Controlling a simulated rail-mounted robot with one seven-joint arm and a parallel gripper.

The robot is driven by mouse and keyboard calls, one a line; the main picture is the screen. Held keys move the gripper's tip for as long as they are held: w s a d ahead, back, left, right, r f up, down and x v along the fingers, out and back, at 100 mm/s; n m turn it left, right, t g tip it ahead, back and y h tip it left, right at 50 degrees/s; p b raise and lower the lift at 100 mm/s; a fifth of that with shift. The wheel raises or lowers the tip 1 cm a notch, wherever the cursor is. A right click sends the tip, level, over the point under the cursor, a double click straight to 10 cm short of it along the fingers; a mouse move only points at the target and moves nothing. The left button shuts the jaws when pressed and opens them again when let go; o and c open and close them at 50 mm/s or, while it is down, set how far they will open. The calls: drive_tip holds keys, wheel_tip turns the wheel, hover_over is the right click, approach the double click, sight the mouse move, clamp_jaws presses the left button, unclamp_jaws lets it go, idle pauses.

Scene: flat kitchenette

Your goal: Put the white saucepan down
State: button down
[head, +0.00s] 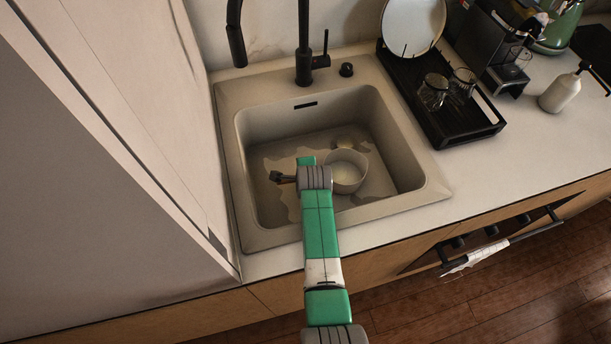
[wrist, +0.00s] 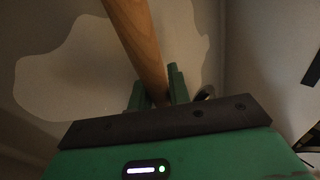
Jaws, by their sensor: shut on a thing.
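The white saucepan (head: 346,172) is in the sink, just right of my arm's end, with its open top facing up. In the wrist view a round wooden handle (wrist: 137,38) runs from the top edge down between the fingers of my gripper (wrist: 157,93), which is shut on it. The pan's body is out of the wrist view. In the head view my arm hides the fingers and the handle. I cannot tell whether the pan's base touches the sink floor.
The sink (head: 418,197) has walls close around the pan and irregular patches on its floor. A black faucet (head: 304,45) stands behind it. A black dish rack (head: 465,128) with glasses and a plate (head: 412,24) is at right. A tall panel (head: 95,150) stands at left.

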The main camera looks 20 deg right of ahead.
drive_tip(key=c, duration=1.3)
unclamp_jaws()
drive_tip(key=shift+f, duration=0.15)
drive_tip(key=shift+r+p, duration=0.35)
drive_tip(key=shift+r, duration=0.05)
drive_tip(key=p+v, duration=0.5)
drive_tip(key=v, duration=0.6)
drive_tip(key=shift+s+r, duration=0.2)
drive_tip(key=shift+s, duration=0.1)
